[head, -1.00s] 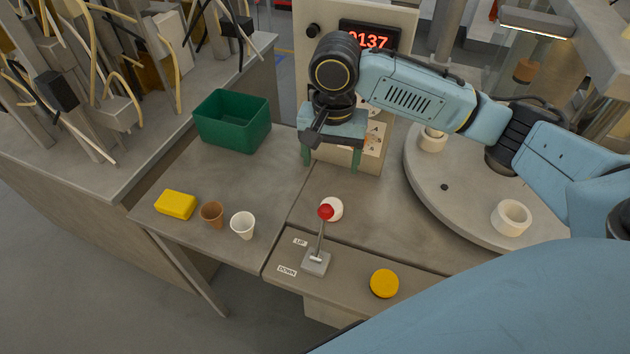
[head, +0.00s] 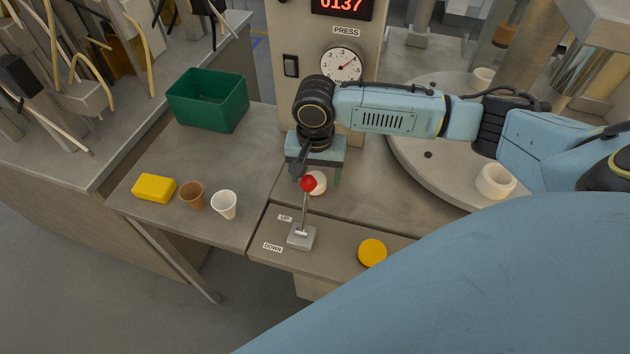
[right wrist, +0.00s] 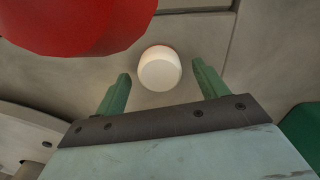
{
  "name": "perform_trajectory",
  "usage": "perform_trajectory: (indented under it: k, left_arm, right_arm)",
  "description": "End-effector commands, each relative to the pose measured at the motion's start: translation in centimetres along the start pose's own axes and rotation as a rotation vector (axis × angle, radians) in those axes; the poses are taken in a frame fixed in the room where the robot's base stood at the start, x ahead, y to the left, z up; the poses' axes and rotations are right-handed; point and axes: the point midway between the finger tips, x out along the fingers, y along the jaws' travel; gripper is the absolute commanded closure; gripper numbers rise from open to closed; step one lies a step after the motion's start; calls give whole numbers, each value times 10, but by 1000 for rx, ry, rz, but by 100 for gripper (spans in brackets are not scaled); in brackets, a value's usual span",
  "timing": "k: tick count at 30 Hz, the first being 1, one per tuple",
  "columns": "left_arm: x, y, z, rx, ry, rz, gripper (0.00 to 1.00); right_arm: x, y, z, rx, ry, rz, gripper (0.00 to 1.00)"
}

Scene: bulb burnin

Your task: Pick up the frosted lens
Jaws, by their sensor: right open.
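The frosted lens, a small white rounded piece, sits on the bench behind the red lever knob in the head view (head: 320,187). The knob hides part of it. In the right wrist view the lens (right wrist: 160,72) shows whole, centred between and beyond the fingertips. My right gripper (head: 317,178) is open and empty, its green fingers pointing down over the bench close to the lens. Its fingers also show apart in the right wrist view (right wrist: 162,74). I cannot tell exactly how high they are above the bench. My left gripper is in neither view.
The red-knobbed lever (head: 307,184) stands right beside the lens, and its knob looms large in the wrist view (right wrist: 75,20). A yellow button (head: 372,252), green bin (head: 208,112), two cups, a yellow block (head: 154,188) and a round turntable (head: 415,150) surround it.

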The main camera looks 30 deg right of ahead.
Motion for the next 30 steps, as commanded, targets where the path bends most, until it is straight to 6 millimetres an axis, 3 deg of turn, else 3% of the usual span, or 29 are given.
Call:
perform_trajectory:
  k: [6, 17, 25, 30]
  left_arm:
    - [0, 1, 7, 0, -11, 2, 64]
    - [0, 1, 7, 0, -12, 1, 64]
    - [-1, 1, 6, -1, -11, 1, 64]
    - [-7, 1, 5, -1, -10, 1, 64]
  right_arm:
    - [0, 0, 0, -1, 0, 0, 28]
    - [0, 0, 0, 0, 0, 0, 75]
    - [-3, -1, 0, 0, 1, -1, 75]
    - [-28, -1, 0, -1, 2, -3, 75]
